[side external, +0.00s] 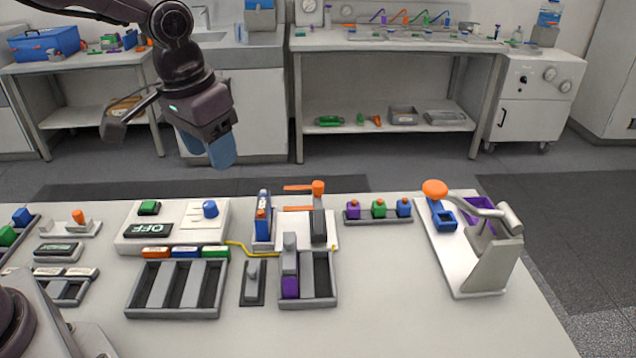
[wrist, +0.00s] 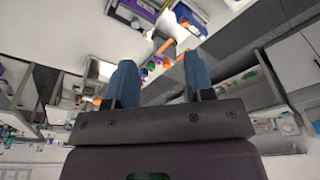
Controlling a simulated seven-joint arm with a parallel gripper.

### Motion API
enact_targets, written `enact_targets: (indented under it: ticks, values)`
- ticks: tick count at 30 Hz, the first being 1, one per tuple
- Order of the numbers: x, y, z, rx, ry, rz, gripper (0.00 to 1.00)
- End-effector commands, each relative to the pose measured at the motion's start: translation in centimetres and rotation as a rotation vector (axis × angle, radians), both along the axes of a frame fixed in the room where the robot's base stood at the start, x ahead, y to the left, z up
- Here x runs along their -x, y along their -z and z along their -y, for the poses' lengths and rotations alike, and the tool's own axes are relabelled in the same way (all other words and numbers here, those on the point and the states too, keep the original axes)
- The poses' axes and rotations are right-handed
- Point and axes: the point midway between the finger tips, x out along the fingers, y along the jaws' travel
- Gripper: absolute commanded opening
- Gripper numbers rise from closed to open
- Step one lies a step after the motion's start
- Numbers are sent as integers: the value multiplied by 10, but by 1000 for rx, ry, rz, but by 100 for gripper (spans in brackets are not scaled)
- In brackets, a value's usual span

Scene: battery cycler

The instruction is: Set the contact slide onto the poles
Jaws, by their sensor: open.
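My gripper (side external: 209,150) is open and empty, held high above the far edge of the bench, left of centre. In the wrist view its two blue fingers (wrist: 160,78) stand apart with nothing between them. A fixture with an orange-topped dark post and orange bars (side external: 318,212) stands on a white plate near the bench middle; it may carry the contact slide, but I cannot tell for sure. A blue cell with an orange part (side external: 262,222) stands upright in a holder just left of it. The poles are too small to make out.
A white control box (side external: 180,238) reading OFF sits left. In front are a compartment tray (side external: 133,298), a dark tray with a purple block (side external: 318,302) and a grey-knobbed piece (side external: 252,290). A lever press (side external: 485,265) stands right. The front right bench is clear.

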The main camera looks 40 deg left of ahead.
Motion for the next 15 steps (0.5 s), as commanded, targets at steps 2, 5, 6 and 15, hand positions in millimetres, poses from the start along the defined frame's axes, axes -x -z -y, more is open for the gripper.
enact_targets:
  ticks: [2, 5, 6, 15]
  values:
    - [-31, 20, 7, -30, -44, -16, 49]
    - [-68, 43, 14, -69, -115, -8, 49]
    - [-83, 53, 17, -84, -144, 2, 49]
    - [-172, 62, 27, -91, -399, 200, 49]
